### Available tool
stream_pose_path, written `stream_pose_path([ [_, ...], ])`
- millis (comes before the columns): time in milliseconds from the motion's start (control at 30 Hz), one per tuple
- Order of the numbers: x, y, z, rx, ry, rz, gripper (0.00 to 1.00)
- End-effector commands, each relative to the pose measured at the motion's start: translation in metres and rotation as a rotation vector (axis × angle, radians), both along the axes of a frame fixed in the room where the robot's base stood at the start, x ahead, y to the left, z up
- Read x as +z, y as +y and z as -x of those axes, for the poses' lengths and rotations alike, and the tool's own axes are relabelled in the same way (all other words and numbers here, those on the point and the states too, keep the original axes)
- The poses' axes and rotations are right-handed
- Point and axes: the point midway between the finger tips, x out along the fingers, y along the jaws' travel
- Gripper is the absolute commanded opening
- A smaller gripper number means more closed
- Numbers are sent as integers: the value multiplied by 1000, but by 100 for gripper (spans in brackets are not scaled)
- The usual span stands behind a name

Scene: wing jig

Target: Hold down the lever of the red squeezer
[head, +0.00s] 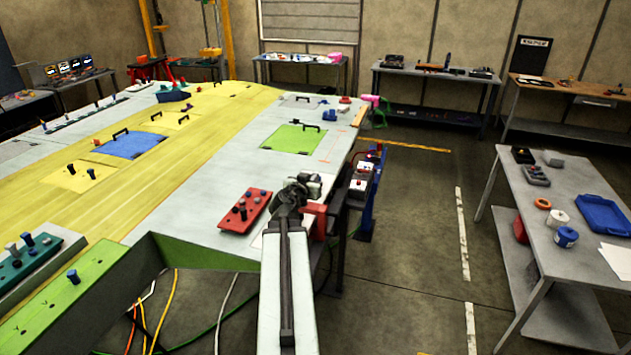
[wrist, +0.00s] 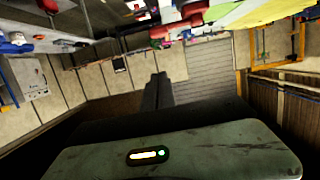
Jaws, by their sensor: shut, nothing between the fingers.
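My gripper (head: 303,186) is over the right edge of the wing table in the head view. In the wrist view its dark fingers (wrist: 157,88) are together, with nothing seen between them. A red block-like part (head: 319,217) sits at the table edge, just right of and below my gripper. It may be the red squeezer, but my arm hides part of it and I cannot make out a lever. I see no contact between the fingers and it. The wrist view is turned over and shows no lever near the fingertips.
A red panel with knobs (head: 245,211) lies left of my arm on the table. A control box (head: 362,178) stands just beyond the table's right edge. A grey side table (head: 560,187) with a blue tray (head: 603,213) is at right. Open floor lies between.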

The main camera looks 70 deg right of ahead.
Motion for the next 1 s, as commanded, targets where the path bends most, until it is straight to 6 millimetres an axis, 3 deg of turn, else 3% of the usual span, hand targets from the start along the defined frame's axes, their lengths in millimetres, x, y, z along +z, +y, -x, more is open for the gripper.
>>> stream_pose_path([
  [367, -22, -59, -14, 16, 0, 0, 0],
  [433, -40, -54, -12, 16, 0, 0, 0],
  [600, -54, -53, -13, 19, 0, 1, 0],
  [1000, -55, -52, -16, 24, -1, 1, 0],
])
